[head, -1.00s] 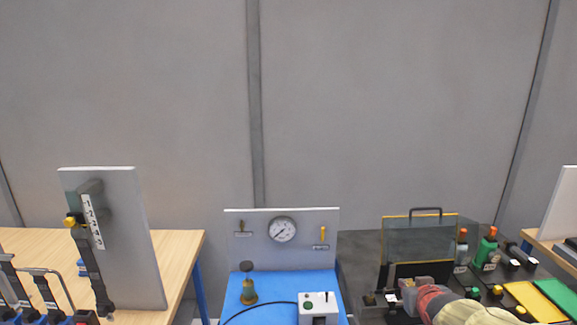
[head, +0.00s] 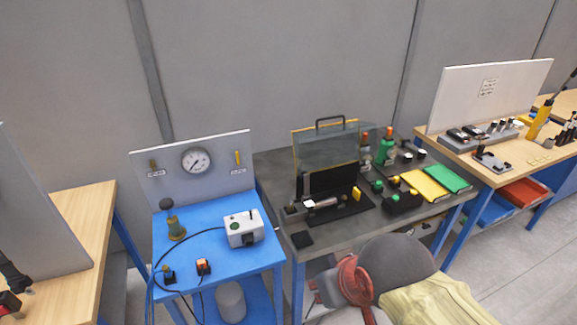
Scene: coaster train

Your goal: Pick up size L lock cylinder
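No size L lock cylinder can be made out for certain; the labels are too small to read. A small silvery cylindrical piece (head: 322,203) lies on a black base on the dark grey bench (head: 268,182). Several small dark and metallic pieces (head: 497,127) stand on a grey holder on the wooden table (head: 430,133) at the right.
A blue bench (head: 190,262) with a gauge panel (head: 232,150), white box (head: 243,229) and black cable is left of the dark bench. A clear framed shield (head: 322,145), green bottles (head: 385,150), and yellow (head: 424,185) and green cloths (head: 447,178) occupy the dark bench. Grey floor shows at lower right.

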